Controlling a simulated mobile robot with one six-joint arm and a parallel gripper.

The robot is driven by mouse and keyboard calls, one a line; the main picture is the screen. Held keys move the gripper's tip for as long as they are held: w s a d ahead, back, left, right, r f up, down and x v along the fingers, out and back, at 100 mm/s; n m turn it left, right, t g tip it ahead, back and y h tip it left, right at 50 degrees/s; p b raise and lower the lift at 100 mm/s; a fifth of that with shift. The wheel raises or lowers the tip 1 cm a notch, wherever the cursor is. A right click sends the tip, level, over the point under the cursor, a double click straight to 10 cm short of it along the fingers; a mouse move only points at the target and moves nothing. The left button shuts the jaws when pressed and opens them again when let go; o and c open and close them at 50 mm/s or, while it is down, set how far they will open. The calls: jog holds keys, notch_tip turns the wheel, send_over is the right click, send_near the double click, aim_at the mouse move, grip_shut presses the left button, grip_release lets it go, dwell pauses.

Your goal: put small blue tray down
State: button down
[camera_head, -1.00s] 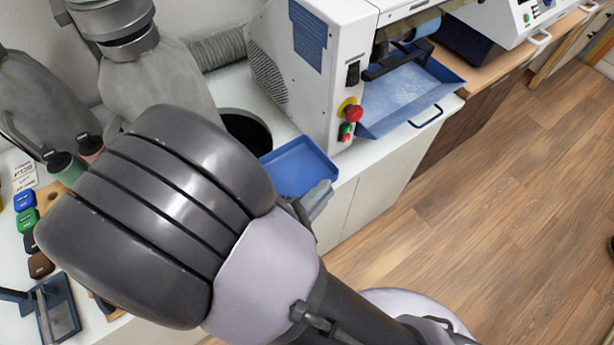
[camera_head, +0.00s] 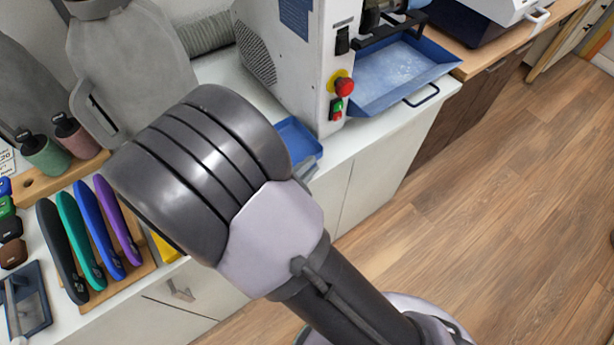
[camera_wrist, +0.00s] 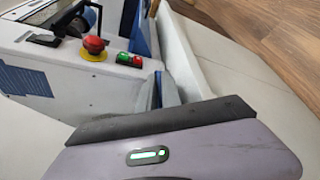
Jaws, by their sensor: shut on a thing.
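The small blue tray (camera_head: 299,136) shows in the head view at the counter's front edge, close beside the white machine. My arm hides its left part. My gripper (camera_head: 308,169) is shut on the tray at its near side; only a small grey part of the gripper shows past my arm. In the wrist view the gripper's body fills the bottom, and a narrow blue and grey strip stands beyond it; I cannot tell which part is tray. The tray looks roughly level, but I cannot tell whether it touches the white counter (camera_head: 345,160).
The white machine (camera_head: 300,75) with a red button (camera_head: 344,87) stands right behind the tray. Its larger blue tray (camera_head: 400,72) juts out at right. Open floor lies right.

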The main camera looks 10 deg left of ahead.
notch_tip(320, 180, down, 3)
jog(key=shift+f+b, duration=0.1)
jog(key=shift+b, duration=0.5)
jog(key=c, duration=1.5)
grip_release()
jog(key=shift+c, duration=0.2)
